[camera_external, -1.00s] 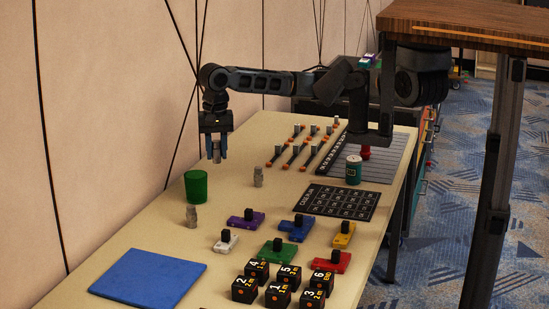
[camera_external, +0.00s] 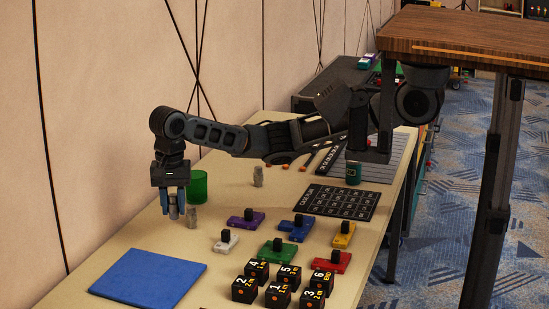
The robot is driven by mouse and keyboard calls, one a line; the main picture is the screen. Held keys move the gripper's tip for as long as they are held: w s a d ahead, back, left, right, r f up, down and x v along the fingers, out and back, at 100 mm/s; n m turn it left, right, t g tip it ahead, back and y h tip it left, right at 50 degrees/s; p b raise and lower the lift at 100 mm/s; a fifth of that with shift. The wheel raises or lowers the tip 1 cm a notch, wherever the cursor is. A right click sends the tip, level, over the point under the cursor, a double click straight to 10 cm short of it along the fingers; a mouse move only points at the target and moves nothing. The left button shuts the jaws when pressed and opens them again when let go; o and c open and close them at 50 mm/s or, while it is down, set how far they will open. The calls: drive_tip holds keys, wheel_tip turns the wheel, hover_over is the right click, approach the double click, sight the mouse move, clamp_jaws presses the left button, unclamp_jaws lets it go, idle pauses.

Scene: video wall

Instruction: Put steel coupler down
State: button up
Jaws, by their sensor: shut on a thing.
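My gripper (camera_external: 173,201) points down over the left part of the table, with its fingers shut on a small grey steel coupler (camera_external: 173,211). The fingers hide part of the coupler. I cannot tell whether its lower end touches the table. A similar grey metal piece (camera_external: 192,217) stands upright just to the right of my gripper. Another such piece (camera_external: 258,176) stands further back and to the right. My gripper is in front and to the left of the green cup (camera_external: 198,186).
A blue mat (camera_external: 148,277) lies nearer the camera. Coloured blocks with black knobs, such as the purple one (camera_external: 246,219), and several black numbered cubes (camera_external: 278,293) are to the right. The beige table (camera_external: 150,235) is bare between my gripper and the mat.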

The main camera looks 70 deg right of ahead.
drive_tip(key=b, duration=0.2)
hover_over(156, 274)
wheel_tip(156, 274, down, 6)
drive_tip(key=shift+d+f, duration=0.1)
drive_tip(key=shift+f, duration=0.2)
drive_tip(key=shift+f+b, duration=0.35)
drive_tip(key=shift+f, duration=1.55)
drive_tip(key=o, duration=1.1)
drive_tip(key=shift+f, duration=0.1)
drive_tip(key=shift+c, duration=0.2)
wheel_tip(156, 274, up, 12)
drive_tip(key=p, duration=0.2)
